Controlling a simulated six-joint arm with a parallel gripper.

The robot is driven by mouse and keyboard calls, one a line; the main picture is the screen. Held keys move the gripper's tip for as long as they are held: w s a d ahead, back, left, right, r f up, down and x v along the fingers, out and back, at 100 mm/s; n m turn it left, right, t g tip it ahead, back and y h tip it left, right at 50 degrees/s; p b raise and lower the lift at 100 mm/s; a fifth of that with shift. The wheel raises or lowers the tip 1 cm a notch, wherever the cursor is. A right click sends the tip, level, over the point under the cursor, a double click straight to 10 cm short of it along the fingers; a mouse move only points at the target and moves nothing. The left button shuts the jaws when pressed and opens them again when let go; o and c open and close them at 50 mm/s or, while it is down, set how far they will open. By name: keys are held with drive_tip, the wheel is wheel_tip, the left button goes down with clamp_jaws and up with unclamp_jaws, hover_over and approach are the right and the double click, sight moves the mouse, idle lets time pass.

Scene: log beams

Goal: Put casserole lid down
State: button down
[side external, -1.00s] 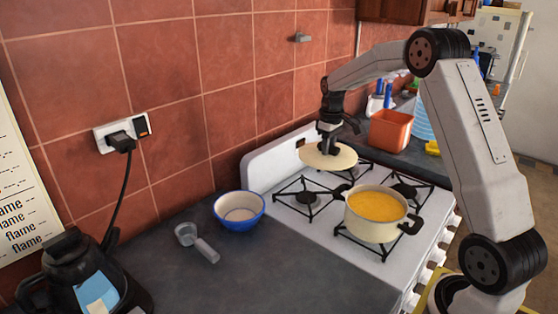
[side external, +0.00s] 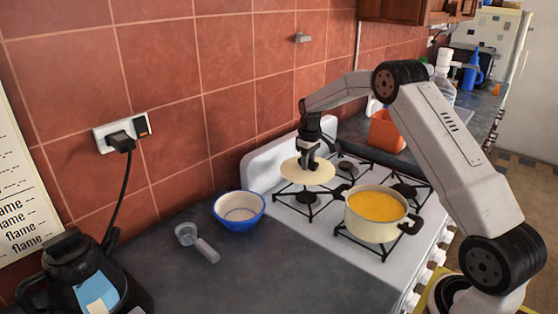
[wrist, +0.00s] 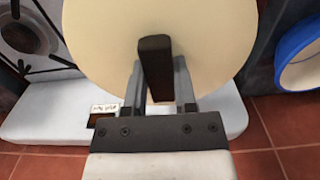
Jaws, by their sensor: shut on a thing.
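The casserole lid (side external: 322,173) is a flat cream disc with a dark handle. In the side view my gripper (side external: 308,162) is shut on that handle and holds the lid over the back-left part of the stove. In the wrist view the lid (wrist: 105,35) fills the upper middle, and its handle (wrist: 155,70) stands between the fingers. The cream casserole pot (side external: 372,228) holds yellow soup and stands uncovered on a front burner, right of the lid. I cannot tell whether the lid touches the burner grate under it.
The white stove (side external: 310,232) has several burners with black grates. A blue bowl (side external: 240,224) and a grey-handled scoop (side external: 203,248) lie on the dark counter to the left. An orange container (side external: 385,130) stands behind the stove. The tiled wall is close behind the lid.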

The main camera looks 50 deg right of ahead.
drive_tip(key=shift+f, duration=3.9)
drive_tip(key=shift+c, duration=2)
unclamp_jaws()
drive_tip(key=shift+f, duration=0.1)
wheel_tip(320, 180, up, 12)
drive_tip(key=shift+r, duration=0.15)
